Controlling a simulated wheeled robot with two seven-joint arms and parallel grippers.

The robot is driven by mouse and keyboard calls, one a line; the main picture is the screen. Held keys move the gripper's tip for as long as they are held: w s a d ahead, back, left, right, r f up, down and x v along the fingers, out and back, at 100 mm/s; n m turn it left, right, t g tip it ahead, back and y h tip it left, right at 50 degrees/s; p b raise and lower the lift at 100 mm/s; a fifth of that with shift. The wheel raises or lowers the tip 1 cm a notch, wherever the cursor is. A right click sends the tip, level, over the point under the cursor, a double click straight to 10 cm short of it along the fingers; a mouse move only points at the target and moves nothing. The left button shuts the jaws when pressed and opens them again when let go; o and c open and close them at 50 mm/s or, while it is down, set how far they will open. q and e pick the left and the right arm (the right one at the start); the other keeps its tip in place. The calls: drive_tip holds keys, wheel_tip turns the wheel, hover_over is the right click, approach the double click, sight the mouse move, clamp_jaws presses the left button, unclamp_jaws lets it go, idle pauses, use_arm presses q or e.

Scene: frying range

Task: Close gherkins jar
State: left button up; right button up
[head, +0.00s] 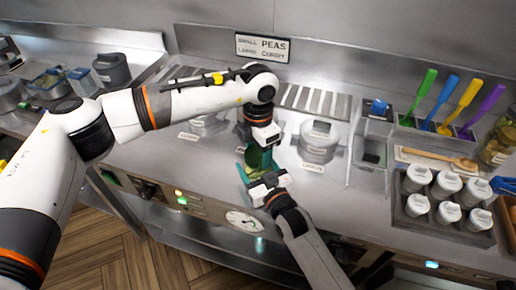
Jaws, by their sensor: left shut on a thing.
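A small greenish jar, which looks like the gherkins jar (251,157), is mostly hidden between my two grippers at the front of the steel counter. My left gripper (262,160) points down from above, with teal fingers, and is shut on the jar's upper part. Whether it grips the lid or the glass is hidden. My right gripper (246,174) comes up from the lower right, its fingers close beside the jar's lower part. Whether these fingers touch the jar cannot be told. The lid cannot be made out.
A tray of shakers (444,198), coloured-handled utensils (441,102), a wooden spoon (440,157) and a glass jar of yellow-green contents (497,146) are at right.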

use_arm(q)
drive_tip(key=m, duration=0.6)
drive_tip(key=shift+m, duration=0.3)
drive_tip(key=m, duration=0.5)
drive_tip(key=shift+m, duration=0.4)
drive_tip(key=m, duration=1)
drive_tip(key=o, duration=1.1)
drive_tip(key=shift+f, duration=0.1)
wheel_tip(320, 180, up, 5)
drive_tip(key=shift+f, duration=0.2)
drive_tip(key=shift+c, duration=0.5)
